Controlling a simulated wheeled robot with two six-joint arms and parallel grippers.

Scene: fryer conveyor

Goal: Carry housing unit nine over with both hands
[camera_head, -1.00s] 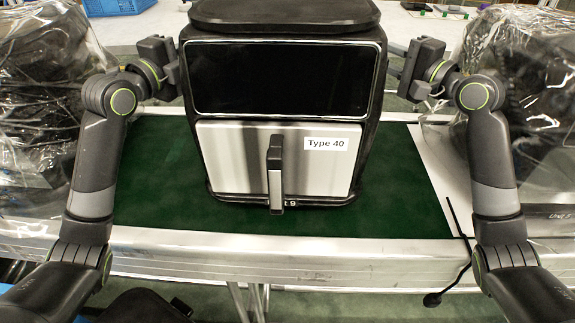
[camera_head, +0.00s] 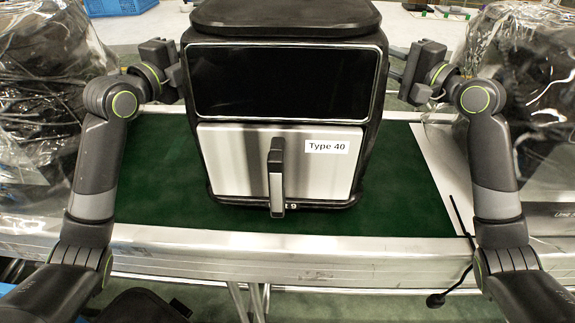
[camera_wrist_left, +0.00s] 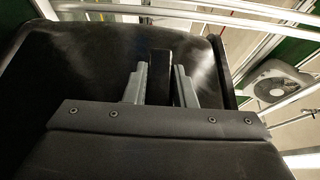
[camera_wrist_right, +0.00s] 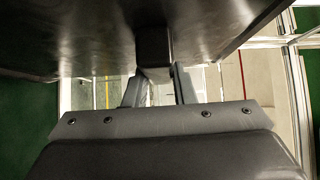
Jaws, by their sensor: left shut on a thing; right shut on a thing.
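Housing unit nine (camera_head: 287,80) is a large black air-fryer body with a dark front panel, a steel drawer with a black handle, and a "Type 40" label. A "9" shows at its bottom edge. It stands upright over the green mat (camera_head: 155,190); I cannot tell whether its base touches. My left gripper (camera_head: 180,76) is at its left side and my right gripper (camera_head: 393,75) at its right side. In the left wrist view the gripper (camera_wrist_left: 160,85) is shut on a black tab on the unit; the right wrist view shows the right gripper (camera_wrist_right: 153,85) likewise.
Plastic-wrapped items stand at the left (camera_head: 45,90) and right (camera_head: 530,100), close beside my arms. A metal rail (camera_head: 300,262) runs along the front. A black cable (camera_head: 465,240) hangs over it at right. Green mat is clear either side of the unit.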

